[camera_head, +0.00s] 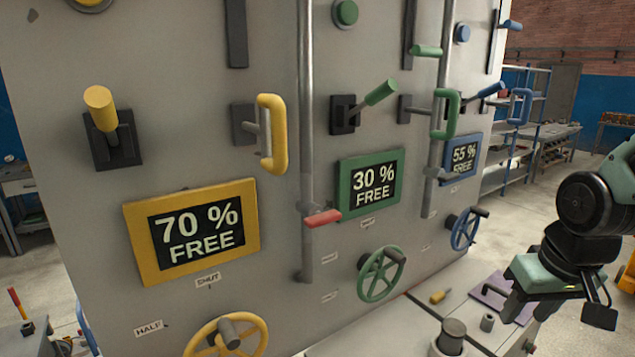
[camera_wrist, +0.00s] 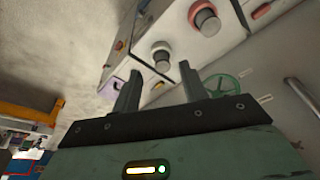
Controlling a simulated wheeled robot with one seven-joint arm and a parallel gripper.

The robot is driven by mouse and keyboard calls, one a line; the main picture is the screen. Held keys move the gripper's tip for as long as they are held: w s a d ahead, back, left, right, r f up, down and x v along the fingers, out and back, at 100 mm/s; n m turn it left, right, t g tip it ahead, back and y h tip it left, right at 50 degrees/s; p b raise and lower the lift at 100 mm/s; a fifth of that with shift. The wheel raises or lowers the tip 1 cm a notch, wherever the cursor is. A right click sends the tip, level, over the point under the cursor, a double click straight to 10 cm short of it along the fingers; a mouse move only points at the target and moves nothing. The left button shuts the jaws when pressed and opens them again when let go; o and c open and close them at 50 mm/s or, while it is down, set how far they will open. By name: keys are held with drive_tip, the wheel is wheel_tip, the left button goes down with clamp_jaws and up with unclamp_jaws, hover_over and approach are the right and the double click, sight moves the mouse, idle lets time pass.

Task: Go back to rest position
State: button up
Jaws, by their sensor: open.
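My gripper (camera_head: 553,300) hangs at the right of the head view, in front of the panel's right end and above the low ledge (camera_head: 400,330). In the wrist view my gripper (camera_wrist: 160,72) shows two dark fingers spread apart with nothing between them. It touches no handle or wheel that I can see. The grey panel (camera_head: 280,200) carries a yellow sign reading 70 % FREE (camera_head: 195,228), a green one reading 30 % FREE (camera_head: 372,187) and a blue one reading 55 % FREE (camera_head: 462,158).
Yellow (camera_head: 275,135), green (camera_head: 446,113) and blue (camera_head: 521,107) handles stick out from the panel. A green wheel (camera_head: 380,273) and a red lever (camera_head: 322,218) also protrude. The ledge holds a dark knob (camera_head: 452,335) and a purple plate (camera_head: 490,297). Open floor lies right of the panel.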

drive_tip(key=s+a+f+n+g+b, duration=0.2)
drive_tip(key=s+a+f+n+b, duration=0.5)
drive_tip(key=s+a+f+b, duration=0.9)
wheel_tip(320, 180, down, 2)
drive_tip(key=a+b, duration=0.1)
drive_tip(key=b, duration=0.1)
drive_tip(key=shift+a+f+n+g+y+b, duration=0.2)
drive_tip(key=shift+a+n+g+y+b, duration=0.1)
drive_tip(key=shift+a+n+g+b, duration=0.1)
